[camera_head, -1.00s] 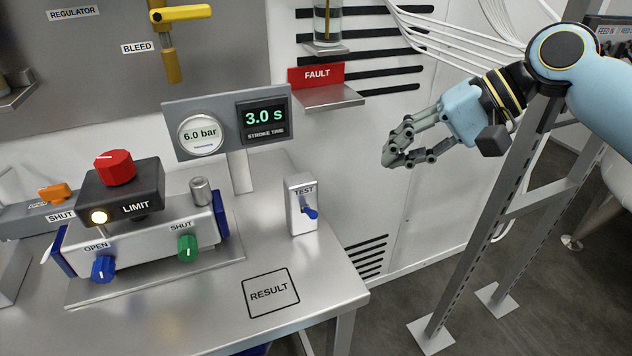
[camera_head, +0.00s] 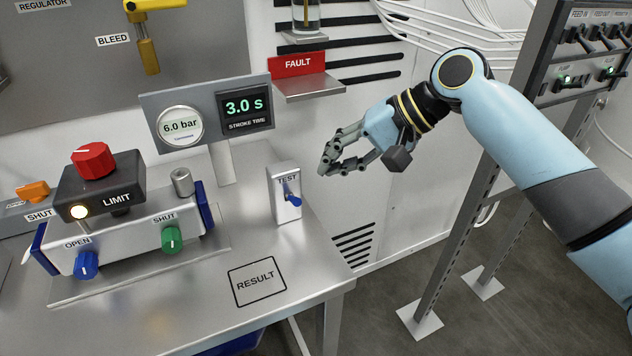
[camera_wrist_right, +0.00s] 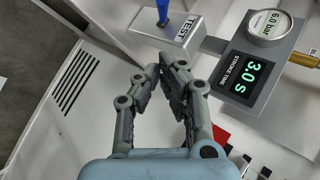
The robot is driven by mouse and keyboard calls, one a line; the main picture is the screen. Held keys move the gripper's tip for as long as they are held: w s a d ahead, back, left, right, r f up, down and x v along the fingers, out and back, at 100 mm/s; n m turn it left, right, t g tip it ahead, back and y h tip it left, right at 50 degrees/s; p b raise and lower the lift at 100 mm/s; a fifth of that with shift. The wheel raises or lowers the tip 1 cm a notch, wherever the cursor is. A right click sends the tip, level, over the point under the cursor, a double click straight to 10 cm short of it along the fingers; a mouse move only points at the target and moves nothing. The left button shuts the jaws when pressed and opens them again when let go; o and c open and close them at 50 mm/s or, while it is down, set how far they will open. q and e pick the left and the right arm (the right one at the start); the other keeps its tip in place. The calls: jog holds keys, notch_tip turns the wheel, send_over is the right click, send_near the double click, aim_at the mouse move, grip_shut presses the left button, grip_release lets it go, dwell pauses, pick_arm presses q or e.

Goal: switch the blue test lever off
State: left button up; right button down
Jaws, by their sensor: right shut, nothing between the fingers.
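The blue test lever (camera_head: 291,196) sticks out from the front of a white box (camera_head: 285,210) labelled TEST, standing at the right of the steel bench. In the head view the lever tilts down to the right. In the right wrist view the blue lever (camera_wrist_right: 163,12) shows at the top edge, partly cut off. My right gripper (camera_head: 326,168) is right of the test box and apart from it, fingers pointing left. It is shut and empty; the wrist view shows its fingertips (camera_wrist_right: 168,68) just short of the box. My left gripper is not in view.
A display panel (camera_head: 208,108) reading 6.0 bar and 3.0 s stands behind. A LIMIT box (camera_head: 115,195) with knobs stands left on the bench. A red FAULT sign (camera_head: 297,64) and small shelf are above. A RESULT square (camera_head: 257,282) lies on clear bench. A metal rack (camera_head: 455,220) stands right.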

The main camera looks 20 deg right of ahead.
aim_at(293, 199)
jog(key=shift+s+a+f, duration=0.25)
jog(key=shift+a+f, duration=0.35)
jog(key=shift+a, duration=0.35)
jog(key=shift+s+a+f, duration=0.25)
jog(key=shift+a+f, duration=0.35)
jog(key=shift+a, duration=0.3)
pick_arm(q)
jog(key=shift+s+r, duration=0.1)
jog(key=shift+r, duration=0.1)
